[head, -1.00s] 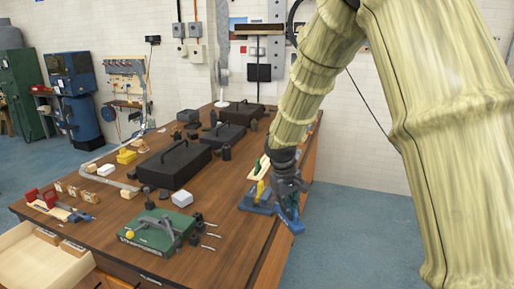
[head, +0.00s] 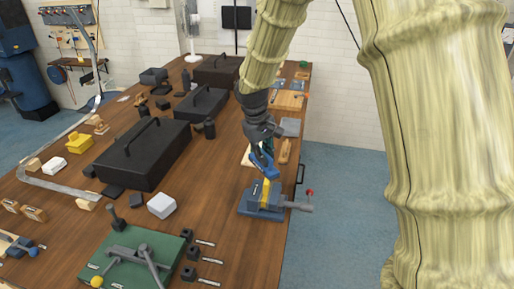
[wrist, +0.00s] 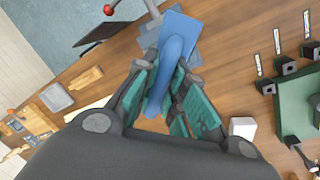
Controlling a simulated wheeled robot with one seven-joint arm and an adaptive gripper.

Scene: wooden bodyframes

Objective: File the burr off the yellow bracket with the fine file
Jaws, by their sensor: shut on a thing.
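My gripper (head: 262,150) is shut on a blue tool (head: 264,166) with a rounded handle. In the wrist view the handle of this tool (wrist: 172,70) lies between the teal-padded fingers (wrist: 172,92), above a flat blue plate. I cannot read any marking on it. The yellow bracket (head: 265,192) stands upright in a blue-grey vise (head: 258,208) at the bench's right edge. The tool is just behind and above the bracket in the head view; I cannot tell whether they touch. The burr cannot be made out, and the tool hides the bracket in the wrist view.
The vise's lever ends in a red ball (head: 310,192) beyond the bench edge. A green board with a clamp (head: 170,245) and a white box (head: 161,205) stand left of the vise. Black cases (head: 145,160) fill the bench middle. A wooden board (head: 287,101) lies at the back.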

